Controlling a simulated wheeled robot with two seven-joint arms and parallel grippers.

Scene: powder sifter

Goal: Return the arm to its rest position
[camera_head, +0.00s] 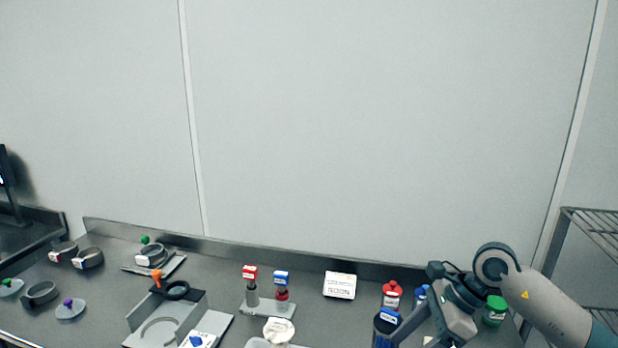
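My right arm comes in from the right edge and reaches over the right part of the bench. My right gripper (420,330) points down and to the left, low in the picture beside a dark container with a blue label (386,328). Its fingertips are partly cut off and overlap the bottles behind, so I cannot tell whether it is open or touching the container. My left arm and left gripper are not in view.
Behind the gripper stand a red-capped bottle (391,294) and a green-capped jar (494,311). A white box (340,285), a stand with red and blue labelled pieces (268,305), a grey fixture (165,322) and several sieve rings fill the bench leftward. A wire rack (590,228) stands right.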

